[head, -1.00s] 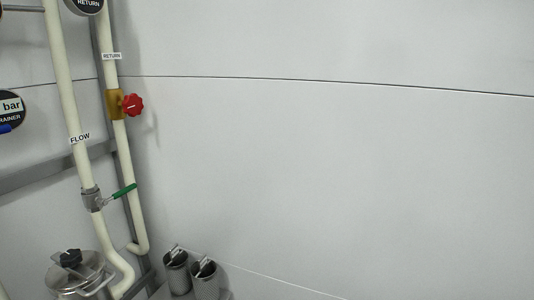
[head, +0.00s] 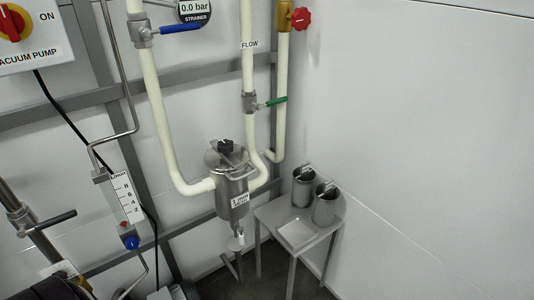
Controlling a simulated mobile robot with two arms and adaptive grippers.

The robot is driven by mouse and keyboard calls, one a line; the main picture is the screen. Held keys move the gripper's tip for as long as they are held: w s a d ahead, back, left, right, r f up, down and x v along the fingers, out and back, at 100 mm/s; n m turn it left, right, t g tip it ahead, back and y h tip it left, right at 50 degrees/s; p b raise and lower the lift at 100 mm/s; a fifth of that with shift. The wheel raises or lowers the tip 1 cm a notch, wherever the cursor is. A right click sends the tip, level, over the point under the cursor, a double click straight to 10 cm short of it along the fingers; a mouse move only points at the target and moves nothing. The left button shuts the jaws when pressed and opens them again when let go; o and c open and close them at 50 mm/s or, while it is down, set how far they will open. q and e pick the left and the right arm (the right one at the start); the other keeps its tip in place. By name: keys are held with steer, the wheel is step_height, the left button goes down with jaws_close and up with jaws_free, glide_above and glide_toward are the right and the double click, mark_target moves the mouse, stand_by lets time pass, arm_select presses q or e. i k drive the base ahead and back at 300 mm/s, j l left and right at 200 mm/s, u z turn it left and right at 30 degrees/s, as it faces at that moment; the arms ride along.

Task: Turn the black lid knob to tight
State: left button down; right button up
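The black lid knob (head: 225,146) sits on top of the round metal lid (head: 213,160) of a steel strainer vessel (head: 232,196), left of the picture's middle. The vessel hangs between cream pipes and carries a small white label. A bent metal handle or clamp shows at the lid's right side. The knob's markings are too small to read, so I cannot tell whether it is tight. Neither of my grippers is in the head view, and nothing touches the knob.
A small metal table (head: 297,232) holds two mesh baskets (head: 304,187) right of the vessel. A green-handled valve (head: 251,102), a blue-handled valve (head: 141,31) and a red knob (head: 300,18) sit on the pipes. A flow meter (head: 125,203) stands left. The right wall is bare.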

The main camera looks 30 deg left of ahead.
mark_target(225, 146)
steer(key=j+u, duration=0.1)
steer(key=u, duration=1.1)
